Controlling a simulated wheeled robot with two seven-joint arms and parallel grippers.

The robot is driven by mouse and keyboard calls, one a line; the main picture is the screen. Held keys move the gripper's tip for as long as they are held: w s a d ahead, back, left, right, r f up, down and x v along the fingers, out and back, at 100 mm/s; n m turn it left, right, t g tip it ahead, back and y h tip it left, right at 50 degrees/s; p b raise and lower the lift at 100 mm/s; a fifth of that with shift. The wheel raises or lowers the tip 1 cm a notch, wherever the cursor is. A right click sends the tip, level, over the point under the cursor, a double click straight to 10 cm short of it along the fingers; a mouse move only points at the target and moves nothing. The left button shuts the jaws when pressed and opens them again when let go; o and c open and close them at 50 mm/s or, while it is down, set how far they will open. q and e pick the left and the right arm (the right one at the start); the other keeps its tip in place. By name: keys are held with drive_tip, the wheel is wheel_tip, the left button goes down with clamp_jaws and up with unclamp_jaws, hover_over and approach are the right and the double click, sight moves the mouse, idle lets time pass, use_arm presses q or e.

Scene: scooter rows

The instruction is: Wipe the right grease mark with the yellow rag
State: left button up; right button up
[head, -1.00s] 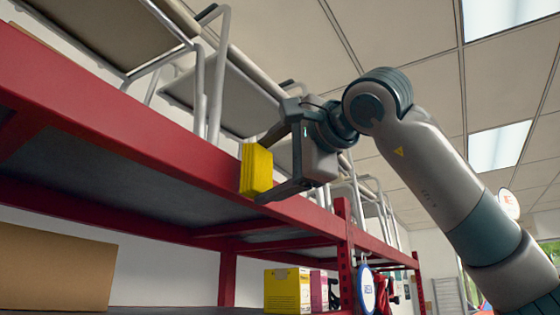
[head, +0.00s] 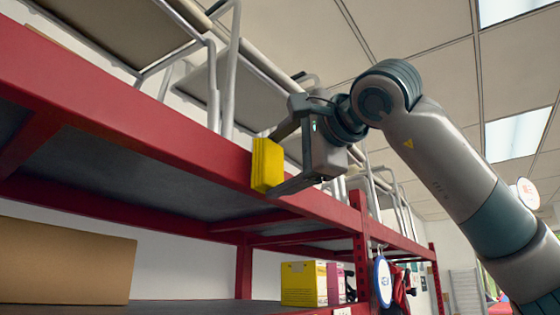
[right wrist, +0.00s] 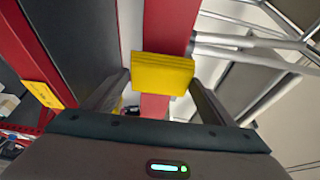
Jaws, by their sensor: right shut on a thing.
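The yellow rag (head: 267,164) is a folded, thick yellow block in the head view, in front of the red shelf beam (head: 150,128). My right gripper (head: 279,164) is shut on it, one finger above and one below. In the right wrist view the rag (right wrist: 162,74) sits between the two fingertips, with the red beam (right wrist: 168,28) behind it. I cannot tell whether the rag touches the beam. No grease mark can be made out; the rag may hide it. My left gripper is not in view.
Chairs with metal frames (head: 232,70) stand on top of the rack, close above the gripper. A cardboard box (head: 65,265) and a yellow carton (head: 303,283) sit on the lower shelf. A round blue-and-white sign (head: 382,281) hangs by the red upright (head: 361,240).

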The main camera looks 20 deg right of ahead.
sight(283, 170)
drive_tip(key=shift+w+a, duration=0.65)
drive_tip(key=shift+w, duration=0.25)
idle(0.4)
drive_tip(key=shift+w+d+p, duration=0.35)
drive_tip(key=shift+w+d, duration=0.25)
drive_tip(key=shift+d, duration=0.25)
drive_tip(key=shift+w+d+p, duration=0.35)
drive_tip(key=shift+w+d, duration=0.2)
drive_tip(key=shift+d, duration=0.3)
drive_tip(key=shift+w+a, duration=0.1)
drive_tip(key=shift+a, duration=0.05)
drive_tip(key=shift+a, duration=0.1)
drive_tip(key=shift+s+a+b, duration=0.55)
drive_tip(key=shift+s+a, duration=0.7)
drive_tip(key=shift+a, duration=0.25)
drive_tip(key=shift+s+d, duration=0.1)
